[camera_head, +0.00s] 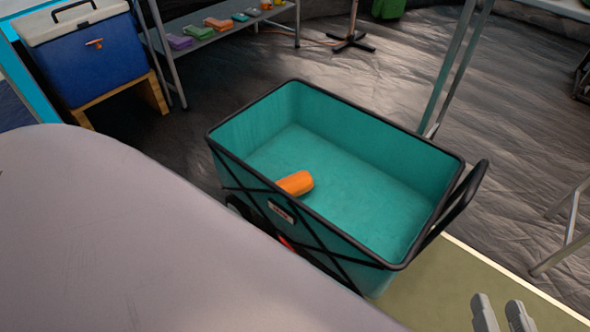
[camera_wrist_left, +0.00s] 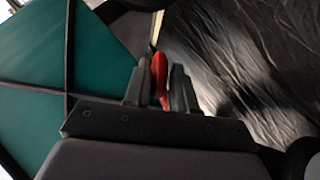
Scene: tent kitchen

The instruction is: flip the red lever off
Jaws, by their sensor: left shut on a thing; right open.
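The red lever (camera_head: 286,243) shows as a small red bit low on the near side of the teal wagon (camera_head: 330,221). In the left wrist view the red lever (camera_wrist_left: 158,72) stands between the two grey fingers of my left gripper (camera_wrist_left: 159,86), which is shut on it. In the head view my left gripper is hidden behind a large pale shape. My right gripper (camera_head: 502,314) is at the bottom right edge of the head view, open and empty, apart from the wagon.
An orange object (camera_head: 295,183) lies inside the wagon. The wagon's black handle (camera_head: 462,205) sticks out to the right. A blue cooler (camera_head: 88,58) sits on a wooden stand at the back left, beside a metal shelf (camera_head: 225,29) with several coloured items. The dark floor behind the wagon is mostly clear.

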